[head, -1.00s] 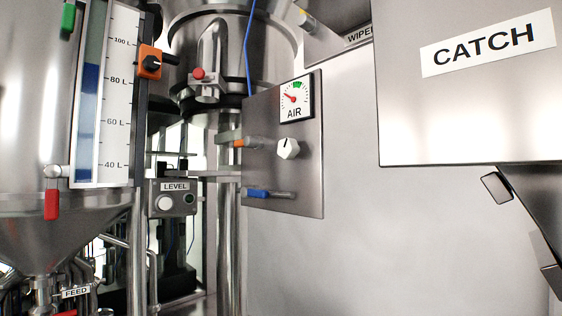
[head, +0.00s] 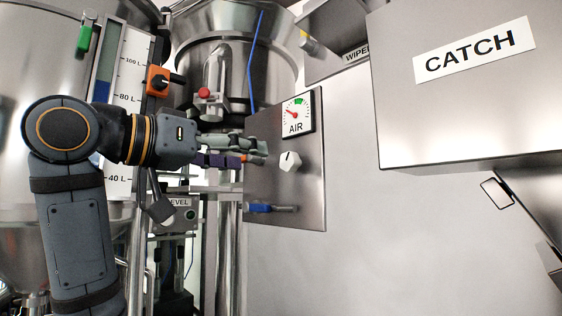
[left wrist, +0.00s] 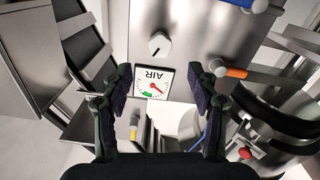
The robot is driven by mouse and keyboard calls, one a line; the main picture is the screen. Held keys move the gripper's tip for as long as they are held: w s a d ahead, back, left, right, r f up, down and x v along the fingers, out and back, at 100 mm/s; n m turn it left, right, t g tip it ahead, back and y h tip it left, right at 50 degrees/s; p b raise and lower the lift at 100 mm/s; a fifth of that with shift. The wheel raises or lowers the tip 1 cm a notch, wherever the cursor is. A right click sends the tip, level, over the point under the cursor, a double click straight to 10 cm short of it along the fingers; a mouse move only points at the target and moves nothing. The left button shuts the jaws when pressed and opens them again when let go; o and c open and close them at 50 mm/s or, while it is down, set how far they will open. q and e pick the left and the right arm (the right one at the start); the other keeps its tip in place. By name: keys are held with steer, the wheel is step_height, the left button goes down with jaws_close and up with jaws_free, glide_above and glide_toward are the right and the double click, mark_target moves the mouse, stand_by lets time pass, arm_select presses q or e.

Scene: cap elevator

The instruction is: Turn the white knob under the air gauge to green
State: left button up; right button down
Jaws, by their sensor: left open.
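The white knob (head: 290,161) sits on a steel panel (head: 258,185) below the air gauge (head: 297,113), with its dark mark near the top. The gauge's red needle points left of the green band. In the left wrist view, upside down, the knob (left wrist: 159,45) lies beyond the gauge (left wrist: 153,82). My left gripper (head: 258,152) is in front of the panel, to the left of the knob and apart from it. In the left wrist view my left gripper (left wrist: 166,72) is open and empty, its fingers spread either side of the gauge. My right gripper is out of view.
A blue-handled lever (head: 260,208) sticks out low on the panel. An orange-handled lever (left wrist: 232,73) shows beside the fingers in the left wrist view. The CATCH box (head: 470,120) hangs at the right. The wall right of the panel is bare.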

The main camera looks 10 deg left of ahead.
mark_target(286, 162)
arm_select(q)
steer(key=p+x, duration=0.3)
steer(key=x, duration=0.5)
steer(key=shift+w+d+r, duration=0.1)
steer(key=shift+d+r, duration=0.05)
steer(key=shift+d, duration=0.05)
steer(key=shift+w+d, duration=0.25)
steer(key=shift+w, duration=0.2)
steer(key=shift+c, duration=0.4)
steer(key=c, duration=1.1)
